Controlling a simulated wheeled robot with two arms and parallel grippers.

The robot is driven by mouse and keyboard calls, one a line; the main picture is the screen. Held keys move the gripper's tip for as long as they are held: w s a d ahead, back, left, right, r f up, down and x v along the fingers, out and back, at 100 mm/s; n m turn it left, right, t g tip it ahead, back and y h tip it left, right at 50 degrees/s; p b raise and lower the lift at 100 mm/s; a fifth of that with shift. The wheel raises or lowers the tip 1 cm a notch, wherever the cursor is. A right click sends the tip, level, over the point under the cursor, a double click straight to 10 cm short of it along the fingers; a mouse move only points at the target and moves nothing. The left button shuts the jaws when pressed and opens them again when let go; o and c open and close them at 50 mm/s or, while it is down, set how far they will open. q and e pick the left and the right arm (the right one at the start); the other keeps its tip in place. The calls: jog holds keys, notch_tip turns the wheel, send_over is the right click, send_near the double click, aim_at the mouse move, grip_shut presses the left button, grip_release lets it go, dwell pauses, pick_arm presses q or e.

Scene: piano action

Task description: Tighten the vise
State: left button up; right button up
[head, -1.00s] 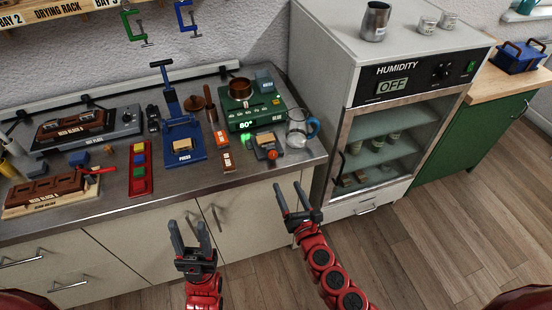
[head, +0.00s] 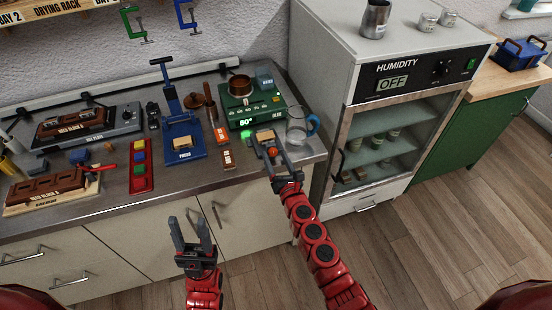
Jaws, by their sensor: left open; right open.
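The vise (head: 263,138) is a small grey device with a tan block in it, near the front right of the steel counter. Its orange-red knob (head: 272,152) faces the counter's front edge. My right gripper (head: 274,156) is open, with its fingers reaching over the front of the vise around the knob. I cannot tell whether the fingers touch it. My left gripper (head: 189,230) is open and empty in front of the cabinet doors, below the counter edge.
A glass jug (head: 297,130) with a blue handle stands close right of the vise. The humidity cabinet (head: 400,130) stands right.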

grip_shut()
